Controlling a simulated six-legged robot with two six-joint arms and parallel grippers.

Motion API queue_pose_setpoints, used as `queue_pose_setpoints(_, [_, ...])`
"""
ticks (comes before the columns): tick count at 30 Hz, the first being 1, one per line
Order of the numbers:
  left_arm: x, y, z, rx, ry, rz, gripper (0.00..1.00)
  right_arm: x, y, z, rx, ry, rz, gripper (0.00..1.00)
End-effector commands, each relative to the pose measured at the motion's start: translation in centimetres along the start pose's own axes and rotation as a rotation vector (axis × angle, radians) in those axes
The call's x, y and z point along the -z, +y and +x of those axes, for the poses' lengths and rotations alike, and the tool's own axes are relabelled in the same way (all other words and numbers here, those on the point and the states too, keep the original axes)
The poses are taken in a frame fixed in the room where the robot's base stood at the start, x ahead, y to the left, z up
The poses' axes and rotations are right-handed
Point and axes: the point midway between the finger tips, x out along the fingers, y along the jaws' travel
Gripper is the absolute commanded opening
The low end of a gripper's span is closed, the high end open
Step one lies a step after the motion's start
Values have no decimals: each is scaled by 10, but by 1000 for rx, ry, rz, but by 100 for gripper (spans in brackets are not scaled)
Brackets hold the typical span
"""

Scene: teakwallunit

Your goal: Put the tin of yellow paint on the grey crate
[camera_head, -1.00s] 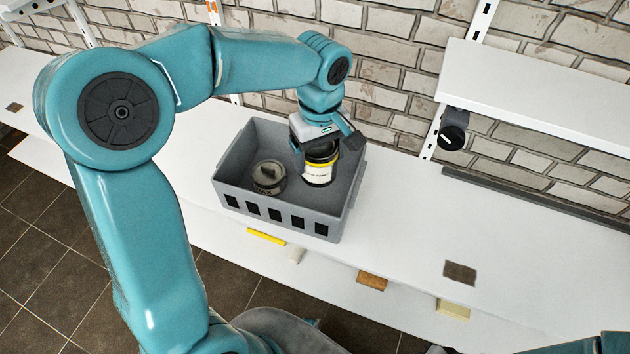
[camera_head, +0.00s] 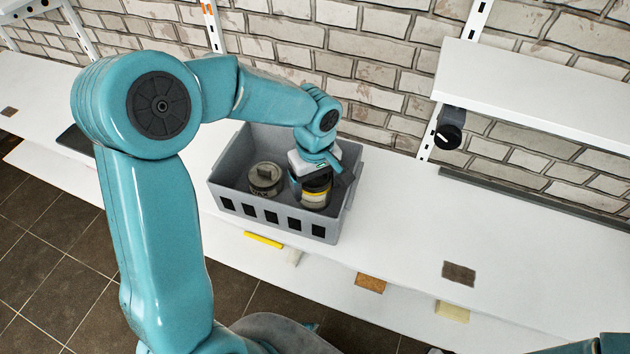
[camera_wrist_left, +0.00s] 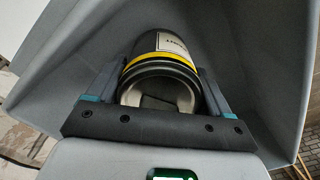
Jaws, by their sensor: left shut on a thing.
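The tin of yellow paint (camera_head: 316,192), with a dark lid, a yellow band and a pale label, is inside the grey crate (camera_head: 275,215), in its right part. My left gripper (camera_head: 318,176) is shut on the tin from above; whether the tin touches the crate floor I cannot tell. In the left wrist view the tin (camera_wrist_left: 163,58) sits between the two fingers (camera_wrist_left: 160,88), with the grey crate wall (camera_wrist_left: 255,50) around it. My right gripper is not in view.
A grey lidded tin (camera_head: 265,179) stands in the crate, left of the paint tin. The crate stands on a long white shelf (camera_head: 400,240) against a brick wall. A higher white shelf (camera_head: 540,95) is at the right. The shelf right of the crate is mostly clear.

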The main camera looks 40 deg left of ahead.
Motion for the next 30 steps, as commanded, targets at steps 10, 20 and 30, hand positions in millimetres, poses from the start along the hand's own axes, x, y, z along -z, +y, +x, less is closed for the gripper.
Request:
queue_pose_setpoints(10, [0,0,-2,0,0,0,100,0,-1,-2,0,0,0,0])
queue_pose_setpoints(20, [0,1,-64,-5,3,-1,100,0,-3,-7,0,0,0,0])
queue_pose_setpoints(30, [0,0,-118,-1,1,0,100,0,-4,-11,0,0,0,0])
